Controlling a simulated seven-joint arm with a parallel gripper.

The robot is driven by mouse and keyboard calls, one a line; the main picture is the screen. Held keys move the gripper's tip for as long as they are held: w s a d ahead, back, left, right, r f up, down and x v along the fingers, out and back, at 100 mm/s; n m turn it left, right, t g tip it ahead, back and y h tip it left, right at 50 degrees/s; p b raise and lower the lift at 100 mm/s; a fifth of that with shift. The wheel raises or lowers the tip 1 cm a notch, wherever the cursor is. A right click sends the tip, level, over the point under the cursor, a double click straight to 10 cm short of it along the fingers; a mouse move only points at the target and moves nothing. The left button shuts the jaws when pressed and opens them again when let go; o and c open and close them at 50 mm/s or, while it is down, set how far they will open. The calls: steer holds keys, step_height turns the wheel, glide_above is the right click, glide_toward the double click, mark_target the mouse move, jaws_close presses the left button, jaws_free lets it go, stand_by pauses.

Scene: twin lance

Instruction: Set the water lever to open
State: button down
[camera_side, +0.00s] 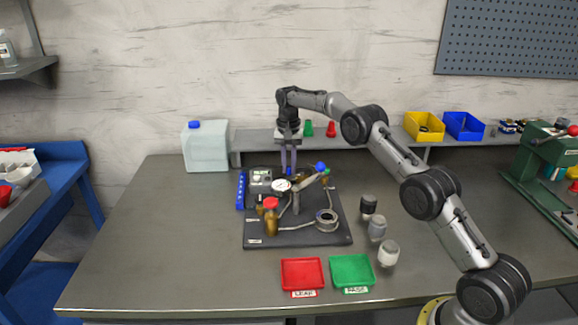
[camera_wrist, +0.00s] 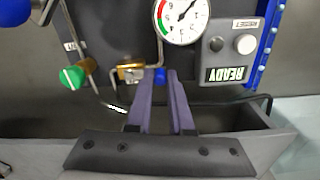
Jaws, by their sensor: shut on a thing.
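My gripper (camera_wrist: 163,72) points down at the back of the dark rig board; in the side view (camera_side: 288,170) its purple fingers end just behind the pressure gauge (camera_side: 281,185). In the wrist view the fingers are close together on a small blue handle (camera_wrist: 160,76), which appears to be the water lever. It is next to a brass valve body (camera_wrist: 130,73) on a thin pipe. The fingers hide most of the handle, so its angle cannot be told. The gauge (camera_wrist: 181,17) also shows in the wrist view.
A green knob (camera_wrist: 73,77) is left of the valve. A box reading READY (camera_wrist: 230,48) is on the right. A blue ball-ended arm (camera_side: 321,167) rises beside my gripper. Red (camera_side: 303,273) and green trays (camera_side: 352,271) lie in front.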

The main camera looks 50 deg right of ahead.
steer(key=c, duration=0.8)
jaws_free()
steer(key=shift+r, duration=3.8)
